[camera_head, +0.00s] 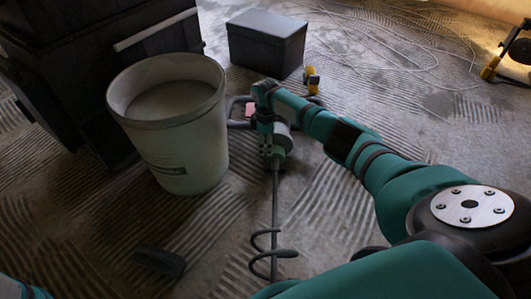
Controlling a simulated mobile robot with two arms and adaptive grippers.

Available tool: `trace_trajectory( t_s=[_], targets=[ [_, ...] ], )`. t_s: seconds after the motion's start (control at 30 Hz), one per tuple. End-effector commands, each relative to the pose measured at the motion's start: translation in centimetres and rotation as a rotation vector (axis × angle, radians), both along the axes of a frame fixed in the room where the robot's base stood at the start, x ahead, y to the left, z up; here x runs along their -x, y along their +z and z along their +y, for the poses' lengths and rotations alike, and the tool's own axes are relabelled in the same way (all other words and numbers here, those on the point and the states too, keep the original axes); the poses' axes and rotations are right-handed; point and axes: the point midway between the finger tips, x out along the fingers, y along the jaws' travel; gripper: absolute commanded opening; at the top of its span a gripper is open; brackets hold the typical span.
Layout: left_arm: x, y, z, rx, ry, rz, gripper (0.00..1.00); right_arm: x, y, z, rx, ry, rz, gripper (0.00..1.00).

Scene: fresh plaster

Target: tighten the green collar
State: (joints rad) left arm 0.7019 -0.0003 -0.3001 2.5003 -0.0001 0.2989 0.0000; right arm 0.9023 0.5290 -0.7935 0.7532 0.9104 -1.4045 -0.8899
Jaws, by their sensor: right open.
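A mixing tool with grey looped handles (238,112) and a light motor body lies beside the white bucket. The green collar (279,154) sits where the body meets the long shaft (275,200), which ends in a spiral paddle (271,256). My right gripper (267,147) reaches down over the tool, just left of the collar. It is open and partly merges with the dark tool parts. I cannot tell whether its fingers touch the collar. My left gripper is out of view.
The white bucket (184,150) holds a grey mass and stands close left of the tool. A dark lidded box (267,45) stands behind. A dark flat object (159,262) lies front left. Pale cable (400,50) coils across the ridged floor at the back.

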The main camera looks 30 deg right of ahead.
Motion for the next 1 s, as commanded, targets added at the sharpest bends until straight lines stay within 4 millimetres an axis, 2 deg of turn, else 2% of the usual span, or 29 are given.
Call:
trace_trajectory(
  t_s=[0.1,0.43,0.77,1.0],
  targets=[
    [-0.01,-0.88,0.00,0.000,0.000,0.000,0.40,-0.04,-1.06,0.04,-0.001,0.001,-0.001,0.40],
    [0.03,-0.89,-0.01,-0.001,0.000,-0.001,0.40,-0.03,-1.16,0.04,-0.001,0.001,-0.001,0.40],
    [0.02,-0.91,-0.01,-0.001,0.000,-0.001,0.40,-0.14,-1.12,-0.06,0.001,0.000,-0.005,0.00],
    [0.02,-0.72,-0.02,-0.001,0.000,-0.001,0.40,-0.51,-1.10,0.16,0.038,0.000,0.015,0.00]
  ],
)
